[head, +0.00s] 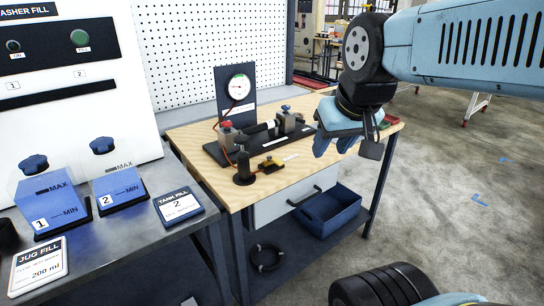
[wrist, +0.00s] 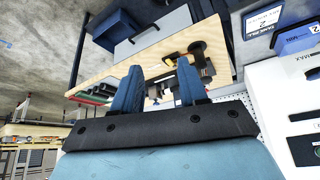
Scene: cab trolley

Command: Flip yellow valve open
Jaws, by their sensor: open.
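A small yellow part (head: 267,164), which looks like the yellow valve, sits low at the front of the black rig on the wooden workbench (head: 210,165). It is small, and I cannot tell the angle of its handle. My gripper (head: 347,145) is above the right part of the bench, to the right of the yellow valve and apart from it. In the wrist view, the two blue fingers (wrist: 158,75) are spread with nothing held between them. The yellow valve (wrist: 172,57) shows past the right finger there.
The rig has a gauge (head: 238,87), a red knob (head: 226,124), a blue knob (head: 285,107) and a black cylinder (head: 243,168) close to the valve. A blue bin (head: 328,210) is below the bench. The filling station (head: 80,60) stands left.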

